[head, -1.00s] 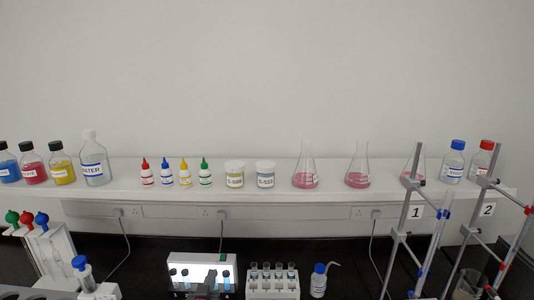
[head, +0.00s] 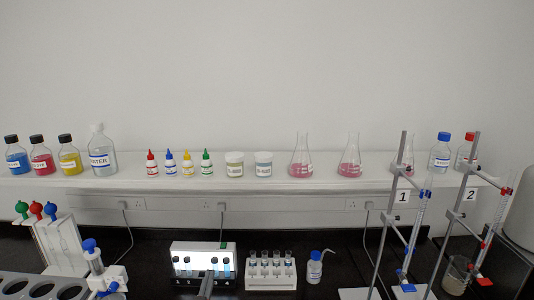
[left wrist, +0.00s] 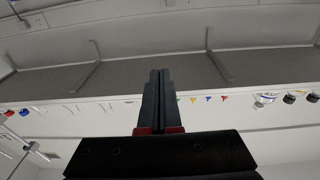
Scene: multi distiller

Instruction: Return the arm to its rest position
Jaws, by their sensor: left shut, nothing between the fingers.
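My left gripper (head: 208,274) shows at the bottom of the head view as a dark narrow shape, in front of the lit white box with several small vials (head: 188,249). In the left wrist view its two dark fingers (left wrist: 158,74) are together, with nothing between them. That view is upside down, with the underside of the wall shelf (left wrist: 120,73) beyond the fingers. The gripper hides part of the lit box's front. My right gripper is in neither view.
A vial rack (head: 270,271) and a wash bottle (head: 315,268) stand right of the lit box. Burette stands (head: 387,245) rise at right, a pipette stand (head: 62,250) at left. Bottles and flasks line the wall shelf (head: 330,172). Dark bench shows between them.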

